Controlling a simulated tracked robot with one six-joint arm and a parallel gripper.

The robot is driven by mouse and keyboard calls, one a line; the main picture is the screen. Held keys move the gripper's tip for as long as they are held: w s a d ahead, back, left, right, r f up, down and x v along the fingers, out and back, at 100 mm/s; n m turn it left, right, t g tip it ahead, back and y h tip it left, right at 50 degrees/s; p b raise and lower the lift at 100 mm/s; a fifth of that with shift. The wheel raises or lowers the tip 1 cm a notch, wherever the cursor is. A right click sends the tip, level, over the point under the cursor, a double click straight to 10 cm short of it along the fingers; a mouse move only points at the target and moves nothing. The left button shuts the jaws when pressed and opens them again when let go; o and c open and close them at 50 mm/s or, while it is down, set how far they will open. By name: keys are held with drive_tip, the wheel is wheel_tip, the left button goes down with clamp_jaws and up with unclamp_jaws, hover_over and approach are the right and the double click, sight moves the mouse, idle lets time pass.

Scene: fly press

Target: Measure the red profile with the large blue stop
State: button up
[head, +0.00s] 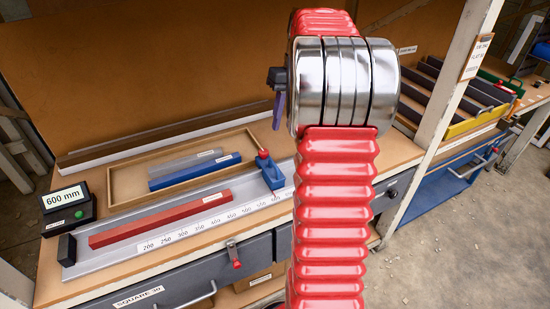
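The red profile (160,219) lies lengthwise on the grey measuring rail (120,248), behind its printed scale. Its left end is near the black end block (67,250), with a small gap visible. The blue stop (271,173) with a red handle on top stands further right along the rail, well apart from the profile's right end. The display box (69,204) reads 600 mm and has a green button. My gripper (278,100) is mostly hidden behind my arm's silver joint; a dark part and a purplish piece show, above the stop and apart from it.
A wooden tray (118,184) behind the rail holds a grey profile (186,165) and a blue profile (195,171). A red-handled latch (234,255) is on the bench front. A white post (455,95) and a divided rack (440,92) stand right. My arm hides the bench's right part.

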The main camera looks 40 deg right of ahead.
sight(274, 164)
drive_tip(key=a+f, duration=0.1)
drive_tip(key=f, duration=0.8)
drive_tip(key=a+f, duration=0.1)
drive_tip(key=f, duration=0.3)
drive_tip(key=shift+w+a+f, duration=0.25)
drive_tip(key=shift+w+a, duration=0.1)
drive_tip(key=shift+w, duration=0.05)
drive_tip(key=shift+c, duration=0.5)
clamp_jaws()
drive_tip(key=shift+a, duration=0.1)
